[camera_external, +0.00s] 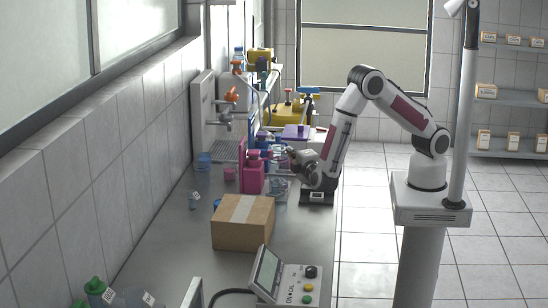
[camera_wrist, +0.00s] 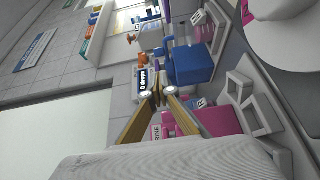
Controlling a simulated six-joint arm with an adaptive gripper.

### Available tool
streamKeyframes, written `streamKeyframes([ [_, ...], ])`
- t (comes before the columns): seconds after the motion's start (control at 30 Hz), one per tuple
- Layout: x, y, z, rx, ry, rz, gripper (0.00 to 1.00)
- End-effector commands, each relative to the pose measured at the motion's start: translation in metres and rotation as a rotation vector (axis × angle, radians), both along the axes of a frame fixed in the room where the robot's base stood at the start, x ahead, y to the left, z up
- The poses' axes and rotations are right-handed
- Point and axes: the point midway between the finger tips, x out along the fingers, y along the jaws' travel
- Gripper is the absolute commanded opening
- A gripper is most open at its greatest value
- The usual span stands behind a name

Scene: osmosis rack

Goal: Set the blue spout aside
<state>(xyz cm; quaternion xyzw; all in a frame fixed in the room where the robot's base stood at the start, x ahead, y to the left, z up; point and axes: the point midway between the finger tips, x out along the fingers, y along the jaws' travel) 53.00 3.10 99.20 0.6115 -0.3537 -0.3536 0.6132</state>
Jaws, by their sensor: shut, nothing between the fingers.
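My gripper (camera_external: 289,153) is over the bench beside the bottles in the external view. Its two fingers converge in the wrist view (camera_wrist: 158,92), shut with nothing between them. A blue bottle (camera_wrist: 190,64) shows beyond the fingertips, with a narrow blue part, possibly the spout (camera_wrist: 166,48), at its left. In the external view, a blue bottle top (camera_external: 262,140) shows behind the pink bottle (camera_external: 252,177). A small blue-grey labelled piece (camera_external: 193,201) lies apart on the bench at the left; I cannot tell whether it is a spout.
A cardboard box (camera_external: 242,222) stands in front of the pink bottle. A control box (camera_external: 292,284) is at the near end. Clear containers crowd the gripper. A purple container (camera_external: 296,132) stands behind it. The bench (camera_external: 178,245) is mostly clear at the left.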

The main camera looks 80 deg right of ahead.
Motion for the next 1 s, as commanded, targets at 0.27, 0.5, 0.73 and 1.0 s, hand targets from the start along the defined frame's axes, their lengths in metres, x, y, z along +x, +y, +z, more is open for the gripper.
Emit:
streamKeyframes([
  [0.27, 0.001, -0.001, 0.000, 0.001, 0.000, 0.000, 0.00],
  [0.5, 0.005, -0.009, 0.000, 0.002, -0.001, -0.001, 0.00],
  [0.73, 0.016, -0.029, 0.000, 0.002, -0.001, -0.002, 0.00],
  [1.0, 0.032, -0.057, 0.000, 0.003, -0.001, -0.003, 0.00],
])
